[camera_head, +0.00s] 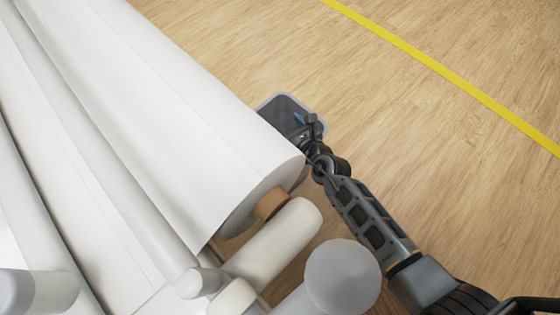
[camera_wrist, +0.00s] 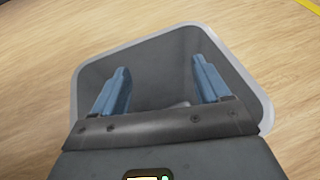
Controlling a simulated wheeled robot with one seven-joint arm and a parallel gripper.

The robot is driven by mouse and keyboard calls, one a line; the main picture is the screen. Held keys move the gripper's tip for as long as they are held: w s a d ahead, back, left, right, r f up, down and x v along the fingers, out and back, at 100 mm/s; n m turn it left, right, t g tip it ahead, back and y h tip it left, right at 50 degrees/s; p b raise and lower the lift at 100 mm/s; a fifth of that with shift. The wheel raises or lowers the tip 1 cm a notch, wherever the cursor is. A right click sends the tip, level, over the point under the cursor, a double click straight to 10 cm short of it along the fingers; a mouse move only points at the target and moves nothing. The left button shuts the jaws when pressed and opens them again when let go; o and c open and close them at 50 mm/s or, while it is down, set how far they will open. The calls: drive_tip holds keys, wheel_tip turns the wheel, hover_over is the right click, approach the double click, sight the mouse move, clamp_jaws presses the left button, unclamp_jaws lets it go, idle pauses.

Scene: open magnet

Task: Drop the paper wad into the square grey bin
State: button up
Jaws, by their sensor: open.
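The square grey bin (camera_wrist: 76,82) stands on the floor; in the wrist view its light rim surrounds my gripper's fingers. In the head view the bin (camera_head: 291,97) is partly hidden by the large white roll and my arm. My gripper (camera_wrist: 160,66) is open above the bin's mouth, its two blue fingers wide apart with nothing between their tips. A small pale shape (camera_wrist: 181,103) shows low inside the bin, mostly hidden behind the gripper's body. It may be the paper wad, but I cannot tell for certain. No other paper wad is in view.
A large white roll (camera_head: 150,95) lies close beside the bin, on its left in the head view. Several smaller pale rolls (camera_head: 275,240) lie near its end. The wooden floor (camera_head: 420,130) is clear to the right, crossed by a yellow line (camera_head: 440,68).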

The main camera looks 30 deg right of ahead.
drive_tip(key=p+v, duration=0.2)
drive_tip(key=v, duration=0.5)
drive_tip(key=shift+s+r, duration=0.2)
drive_tip(key=shift+s, duration=0.2)
